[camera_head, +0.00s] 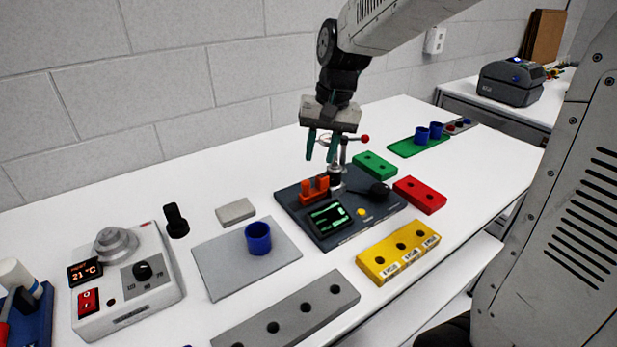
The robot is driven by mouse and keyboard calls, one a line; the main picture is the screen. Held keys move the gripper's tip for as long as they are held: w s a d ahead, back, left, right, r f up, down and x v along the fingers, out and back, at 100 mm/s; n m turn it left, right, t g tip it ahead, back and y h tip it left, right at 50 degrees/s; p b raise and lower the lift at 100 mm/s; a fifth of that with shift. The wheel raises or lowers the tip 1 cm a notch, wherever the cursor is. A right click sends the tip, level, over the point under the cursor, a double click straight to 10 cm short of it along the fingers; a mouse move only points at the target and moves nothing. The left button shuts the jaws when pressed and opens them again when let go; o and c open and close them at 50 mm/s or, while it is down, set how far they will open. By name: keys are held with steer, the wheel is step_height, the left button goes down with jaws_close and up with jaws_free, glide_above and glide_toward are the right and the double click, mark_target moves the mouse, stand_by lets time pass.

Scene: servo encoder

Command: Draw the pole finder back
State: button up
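A dark fixture board (296,207) lies near the middle of the table. It carries a small green-lit screen (330,217), an orange forked block (314,189), a metal post (336,178), a black rounded part (380,191) and a yellow button (361,212). A lever with a red ball (365,139) stands behind the post. I cannot tell which of these parts is the pole finder. My gripper (320,157) points down above the board's back part, beside the post top. Its teal fingers are apart with nothing visibly held. Whether a finger touches the post or lever is unclear.
A yellow block (398,251), a red block (420,195) and a green block (375,165) flank the board. A grey mat (215,267) with a blue cup (258,238) and a long grey holed block (290,317) lie left. A white heater-like unit (128,280) stands farther left.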

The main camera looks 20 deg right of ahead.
steer(key=shift+m, duration=0.3)
steer(key=w+f, duration=0.1)
steer(key=f, duration=0.2)
steer(key=w+f, duration=0.2)
steer(key=f, duration=0.1)
steer(key=w+a+f, duration=0.1)
steer(key=f, duration=0.3)
steer(key=shift+w, duration=0.25)
steer(key=shift+r, duration=0.1)
jaws_close()
